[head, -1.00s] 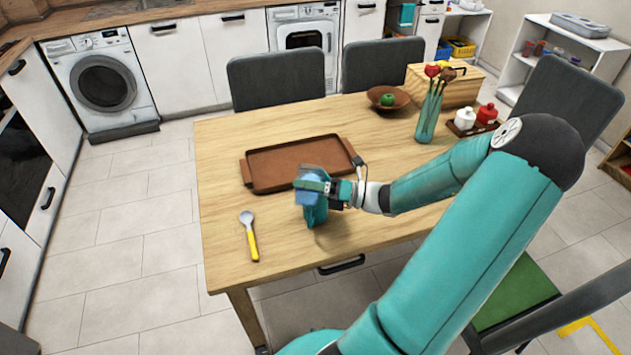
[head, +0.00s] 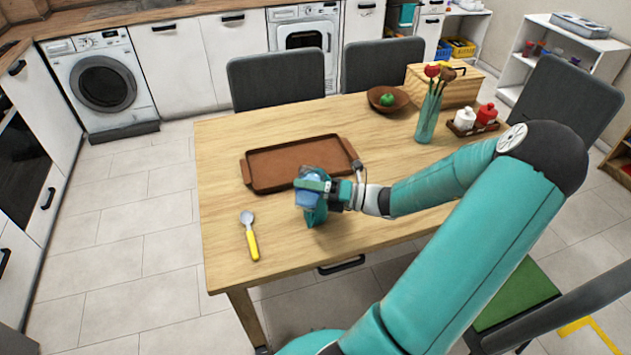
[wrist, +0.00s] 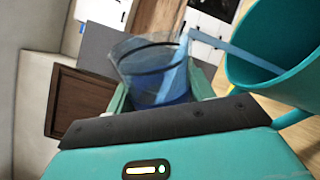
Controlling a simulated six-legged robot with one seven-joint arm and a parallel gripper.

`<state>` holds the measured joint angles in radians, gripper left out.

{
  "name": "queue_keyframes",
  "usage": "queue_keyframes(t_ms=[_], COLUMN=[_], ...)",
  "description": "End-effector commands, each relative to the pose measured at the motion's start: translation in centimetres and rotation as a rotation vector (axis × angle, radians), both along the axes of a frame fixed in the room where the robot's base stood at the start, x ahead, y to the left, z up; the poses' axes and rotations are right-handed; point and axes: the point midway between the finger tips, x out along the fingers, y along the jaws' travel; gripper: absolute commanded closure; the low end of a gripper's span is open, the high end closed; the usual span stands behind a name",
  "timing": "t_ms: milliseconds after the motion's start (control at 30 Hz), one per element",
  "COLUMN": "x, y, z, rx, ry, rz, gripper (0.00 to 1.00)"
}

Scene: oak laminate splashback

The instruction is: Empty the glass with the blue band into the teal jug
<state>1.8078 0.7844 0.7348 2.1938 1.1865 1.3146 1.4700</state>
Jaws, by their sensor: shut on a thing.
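My gripper (head: 318,187) is shut on the clear glass with the blue band (wrist: 150,70), which it holds tipped over above the table. In the wrist view, blue liquid lies along the glass's lower side, and a blue stream (wrist: 235,52) runs from its lip into the mouth of the teal jug (wrist: 262,92). In the head view, the glass (head: 308,175) is just above the jug (head: 316,213), which is partly hidden by my gripper. The jug stands on the table near its front edge. How much liquid is in the jug is hidden.
A brown tray (head: 290,150) lies just behind the jug on the wooden table (head: 225,190). A yellow-handled spoon (head: 250,236) lies to the left. A teal vase with flowers (head: 427,118), a bowl with a green fruit (head: 388,98) and a wooden box (head: 440,88) stand at the back right.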

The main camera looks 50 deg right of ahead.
Motion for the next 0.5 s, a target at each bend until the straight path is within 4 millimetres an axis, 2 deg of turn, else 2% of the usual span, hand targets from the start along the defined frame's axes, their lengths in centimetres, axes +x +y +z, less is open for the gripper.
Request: queue_keyframes(t_ms=[500], x=[0.03], y=[-0.04], z=[0.24], rx=[0.049], ry=[0.028], rz=[0.0], gripper=[0.78])
